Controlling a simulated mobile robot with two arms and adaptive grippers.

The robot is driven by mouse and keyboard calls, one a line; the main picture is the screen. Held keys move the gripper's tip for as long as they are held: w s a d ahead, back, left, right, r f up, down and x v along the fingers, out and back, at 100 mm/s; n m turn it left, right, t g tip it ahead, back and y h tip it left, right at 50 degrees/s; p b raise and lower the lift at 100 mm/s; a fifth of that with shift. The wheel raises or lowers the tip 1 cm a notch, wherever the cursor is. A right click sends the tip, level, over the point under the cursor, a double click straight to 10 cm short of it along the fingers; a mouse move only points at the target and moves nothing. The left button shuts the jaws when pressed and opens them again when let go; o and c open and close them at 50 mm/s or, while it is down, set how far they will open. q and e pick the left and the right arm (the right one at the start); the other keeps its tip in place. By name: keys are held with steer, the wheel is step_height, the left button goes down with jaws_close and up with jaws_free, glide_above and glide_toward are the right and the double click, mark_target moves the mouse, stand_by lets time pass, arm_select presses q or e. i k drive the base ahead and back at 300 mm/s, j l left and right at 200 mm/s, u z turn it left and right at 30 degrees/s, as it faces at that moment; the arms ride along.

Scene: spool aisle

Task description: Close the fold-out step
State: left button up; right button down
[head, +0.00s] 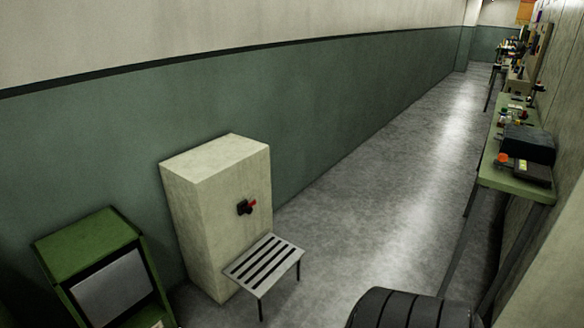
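The fold-out step (264,262) is a light grey slatted panel at the lower middle of the head view. It is folded out and lies about level, its inner edge against the front of a cream cabinet (215,178). Thin dark legs reach down from its outer edge toward the floor. A small black and red handle or knob (246,207) sits on the cabinet front above the step. Neither of my grippers shows in the head view, so their distance from the step cannot be seen.
A green cabinet with a grey panel (92,262) stands left of the cream one, by the green wall. A dark banded rounded object (410,310) is at the bottom edge. A green bench (515,178) with a black box lines the right side. The grey aisle floor (385,180) is clear.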

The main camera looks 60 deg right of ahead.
mark_target(257, 271)
steer(key=z, duration=1.7)
